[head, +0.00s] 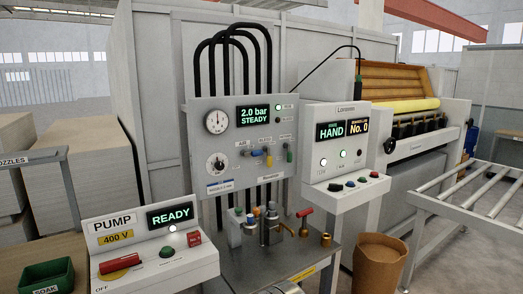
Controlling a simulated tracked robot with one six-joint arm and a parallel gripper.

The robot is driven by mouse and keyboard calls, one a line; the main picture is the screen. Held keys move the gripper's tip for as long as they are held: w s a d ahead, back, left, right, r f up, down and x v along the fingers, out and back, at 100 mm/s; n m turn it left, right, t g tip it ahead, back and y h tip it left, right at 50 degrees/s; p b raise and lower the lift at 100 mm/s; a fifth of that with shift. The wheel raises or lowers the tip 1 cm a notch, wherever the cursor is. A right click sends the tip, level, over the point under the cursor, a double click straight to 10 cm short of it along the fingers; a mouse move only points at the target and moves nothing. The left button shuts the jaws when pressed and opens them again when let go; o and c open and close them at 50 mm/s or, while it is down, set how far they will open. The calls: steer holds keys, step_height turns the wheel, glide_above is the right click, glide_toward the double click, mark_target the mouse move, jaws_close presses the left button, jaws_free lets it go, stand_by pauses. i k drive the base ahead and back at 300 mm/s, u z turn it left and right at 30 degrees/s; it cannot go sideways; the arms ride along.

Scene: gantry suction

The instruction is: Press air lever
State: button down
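A grey control panel (205,180) stands in the middle of the head view, with black hoses rising over its top. A small label that appears to read AIR (242,143) is on its right half. Below and beside the label are small coloured levers: a blue one (255,153), a yellow one (268,150) and a green one (289,153). Which of them is the air lever is too small to tell for sure. The panel display (255,115) reads 2.0 bar STEADY.
A pump box (150,262) with a READY display stands at front left. A bench (245,270) with fittings and a red-handled valve (305,213) lies below the panel. A box (337,170) showing HAND, a brown bin (380,265) and a roller conveyor (480,195) are to the right.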

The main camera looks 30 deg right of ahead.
mark_target(244, 154)
steer(key=z, duration=0.05)
steer(key=i, duration=1)
steer(key=u, duration=0.05)
